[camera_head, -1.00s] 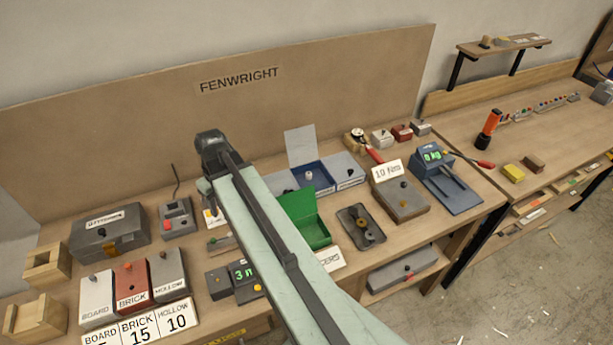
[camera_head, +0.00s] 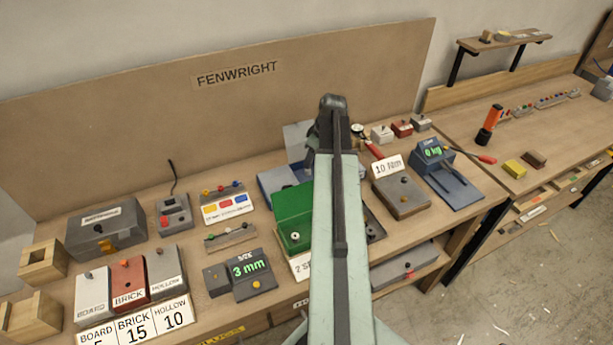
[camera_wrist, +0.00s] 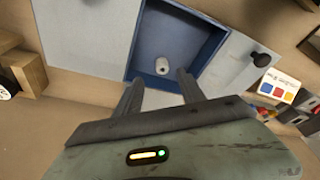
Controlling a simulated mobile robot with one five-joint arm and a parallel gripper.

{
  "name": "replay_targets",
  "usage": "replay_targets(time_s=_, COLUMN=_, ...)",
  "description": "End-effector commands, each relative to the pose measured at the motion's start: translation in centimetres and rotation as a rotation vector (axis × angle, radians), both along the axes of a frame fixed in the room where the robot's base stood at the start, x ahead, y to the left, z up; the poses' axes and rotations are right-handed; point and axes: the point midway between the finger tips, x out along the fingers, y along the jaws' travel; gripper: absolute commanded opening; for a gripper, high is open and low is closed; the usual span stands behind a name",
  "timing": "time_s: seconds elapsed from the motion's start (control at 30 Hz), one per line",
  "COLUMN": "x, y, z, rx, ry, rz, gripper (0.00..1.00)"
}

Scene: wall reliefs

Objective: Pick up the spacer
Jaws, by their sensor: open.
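A small pale cylindrical spacer (camera_wrist: 162,66) with a hole in its top stands in a blue compartment (camera_wrist: 205,42) in the wrist view. My gripper (camera_wrist: 159,76) is open and empty. Its two dark fingers reach over the compartment's near edge, one to each side of the spacer in the picture and apart from it. In the head view the blue box (camera_head: 271,181) is partly covered by my arm, and that spacer is hidden. Another small white ringed piece (camera_head: 295,236) sits in the open green box (camera_head: 290,203).
A grey panel with a black knob (camera_wrist: 262,60) adjoins the blue compartment. A partly hidden sign (camera_head: 303,266) stands before the green box. A 3 mm display (camera_head: 250,268) and a grey block under a 10 Nm sign (camera_head: 388,167) flank my arm.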

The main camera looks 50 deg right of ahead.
Motion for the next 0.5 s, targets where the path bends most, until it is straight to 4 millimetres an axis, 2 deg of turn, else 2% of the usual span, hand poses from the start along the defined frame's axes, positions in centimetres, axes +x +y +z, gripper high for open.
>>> replay_targets(time_s=0.13, x=0.3, y=0.2, z=-1.4, rx=0.0, ry=0.0, rz=0.0, gripper=0.47)
replay_targets(time_s=0.33, x=1.1, y=0.7, z=-4.8, rx=0.0, ry=0.0, rz=0.0, gripper=0.47)
replay_targets(time_s=0.5, x=1.4, y=0.8, z=-4.9, rx=0.0, ry=0.0, rz=0.001, gripper=0.47)
